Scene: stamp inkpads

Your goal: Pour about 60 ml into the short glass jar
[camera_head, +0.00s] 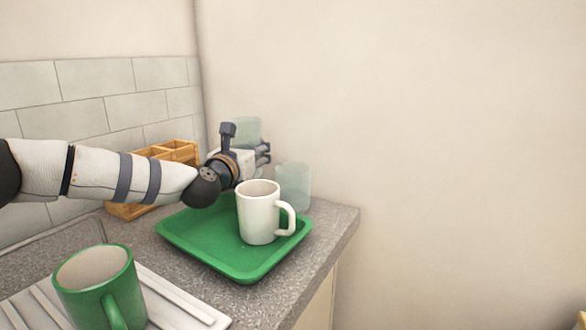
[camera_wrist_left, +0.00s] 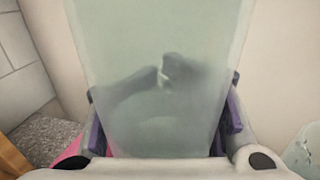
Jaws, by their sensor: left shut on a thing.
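My left gripper (camera_head: 262,154) is shut on a pale, translucent glass vessel (camera_head: 246,131), partly hidden behind the gripper in the head view. In the left wrist view this glass (camera_wrist_left: 160,60) fills the middle between the purple fingers and looks about upright. Dark shapes show through its wall; I cannot tell how much liquid it holds. A second frosted glass vessel (camera_head: 294,184), probably the short glass jar, stands on the counter behind the tray, just right of the gripper. Part of a glass (camera_wrist_left: 306,152) also shows at the wrist view's lower right. My right gripper is out of view.
A white mug (camera_head: 257,219) stands on a green tray (camera_head: 190,229) in front of the gripper. A wooden compartment box (camera_head: 127,211) stands behind my left arm. A green mug (camera_head: 98,284) stands on a white ribbed rack (camera_head: 188,309) at front left. The counter (camera_head: 335,222) ends at right.

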